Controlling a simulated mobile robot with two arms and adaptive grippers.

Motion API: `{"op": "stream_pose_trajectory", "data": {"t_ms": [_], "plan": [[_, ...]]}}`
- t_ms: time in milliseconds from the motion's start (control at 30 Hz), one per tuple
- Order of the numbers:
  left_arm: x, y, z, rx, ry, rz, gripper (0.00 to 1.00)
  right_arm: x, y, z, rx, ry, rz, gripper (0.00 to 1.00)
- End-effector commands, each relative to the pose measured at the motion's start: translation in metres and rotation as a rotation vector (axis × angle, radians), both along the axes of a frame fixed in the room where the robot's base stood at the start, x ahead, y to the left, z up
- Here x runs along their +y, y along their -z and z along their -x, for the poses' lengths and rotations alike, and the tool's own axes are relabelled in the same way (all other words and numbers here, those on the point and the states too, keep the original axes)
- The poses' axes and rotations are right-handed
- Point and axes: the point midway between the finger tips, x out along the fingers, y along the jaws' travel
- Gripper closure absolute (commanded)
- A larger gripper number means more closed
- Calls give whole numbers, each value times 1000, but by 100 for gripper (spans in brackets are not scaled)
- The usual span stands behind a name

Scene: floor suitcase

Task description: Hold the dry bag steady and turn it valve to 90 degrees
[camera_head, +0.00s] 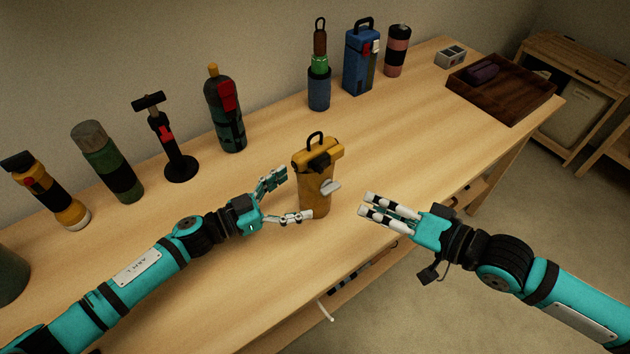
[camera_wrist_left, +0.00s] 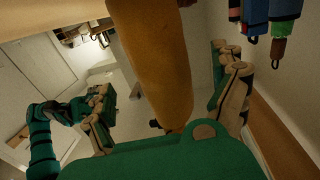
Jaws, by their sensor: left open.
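The dry bag (camera_head: 313,188) is a yellow-orange upright bag with a black top handle, standing on the wooden table. Its grey valve (camera_head: 330,188) sticks out on the right side. My left gripper (camera_head: 295,195) is open at the bag's left side. In the left wrist view the bag (camera_wrist_left: 155,60) rises between the two spread fingers; I cannot tell whether they touch it. My right gripper (camera_head: 364,204) is to the right of the valve, apart from it and empty.
A row of bottles and tools stands along the wall, including a dark green bottle (camera_head: 226,115), a black pump-like tool (camera_head: 168,140) and a blue box-shaped bag (camera_head: 360,65). A dark wooden tray (camera_head: 480,97) lies at the back right. The table around the dry bag is clear.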

Motion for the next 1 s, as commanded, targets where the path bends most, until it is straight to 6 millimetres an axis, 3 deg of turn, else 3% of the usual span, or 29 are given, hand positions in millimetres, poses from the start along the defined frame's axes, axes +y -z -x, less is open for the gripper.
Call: {"op": "stream_pose_trajectory", "data": {"t_ms": [100,300,733,1000], "plan": [[-21,-4,-13,-6,1,4,5,0,0,0,0,0,0,62],[-44,-4,-25,-4,1,3,5,0,0,0,0,0,0,62],[-52,-3,-29,-4,0,0,5,0,0,0,0,0,0,62],[-52,-3,-29,-3,0,1,37,0,0,0,0,0,0,62]]}}
